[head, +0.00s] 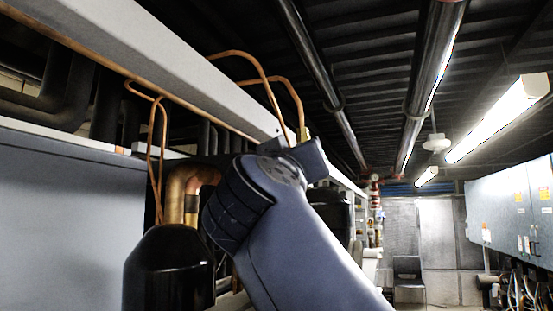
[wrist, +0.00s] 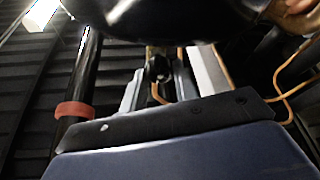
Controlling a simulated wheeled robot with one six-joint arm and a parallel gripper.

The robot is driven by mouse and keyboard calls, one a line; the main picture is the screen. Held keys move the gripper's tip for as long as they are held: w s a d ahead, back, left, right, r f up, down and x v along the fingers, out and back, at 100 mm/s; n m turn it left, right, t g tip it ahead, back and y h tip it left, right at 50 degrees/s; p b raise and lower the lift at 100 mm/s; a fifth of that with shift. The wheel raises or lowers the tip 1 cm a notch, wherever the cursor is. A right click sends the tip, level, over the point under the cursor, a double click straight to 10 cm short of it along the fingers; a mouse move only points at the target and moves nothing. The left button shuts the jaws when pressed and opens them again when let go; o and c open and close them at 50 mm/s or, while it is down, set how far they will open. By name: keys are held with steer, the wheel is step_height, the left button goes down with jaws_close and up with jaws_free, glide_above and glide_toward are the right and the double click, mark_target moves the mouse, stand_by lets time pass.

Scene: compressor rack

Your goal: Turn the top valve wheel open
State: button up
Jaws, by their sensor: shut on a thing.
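In the wrist view, my gripper (wrist: 158,82) reaches away from the camera, with a pale finger on each side. A small black part, which looks like the top valve wheel (wrist: 158,68), sits between the fingers, and the gripper is shut on it. Some brass shows just behind it. The wheel's rim and its angle are too small and dark to tell. In the head view, my arm hides the gripper and the wheel. A brass fitting (head: 304,133) shows just above the arm's end, where a copper pipe comes down.
A black compressor dome (head: 169,265) with a thick copper elbow stands left of my arm. A pale beam (head: 160,50) and thin copper pipes (head: 290,88) run close above it. A large dark rounded body (wrist: 170,18) fills the top of the wrist view. An aisle lies at right.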

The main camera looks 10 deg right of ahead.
steer(key=n, duration=0.1)
steer(key=n+y+p, duration=0.1)
steer(key=n, duration=0.1)
steer(key=shift+d+r+y, duration=0.1)
steer(key=shift+r+y, duration=0.1)
steer(key=shift+y, duration=0.1)
steer(key=shift+f+n, duration=0.15)
steer(key=shift+n, duration=0.45)
steer(key=o, duration=1)
steer(key=shift+c, duration=0.2)
steer(key=shift+s, duration=0.1)
steer(key=b+v, duration=0.4)
steer(key=v, duration=0.6)
steer(key=shift+s+f+b, duration=0.2)
steer(key=shift+s+b, duration=0.15)
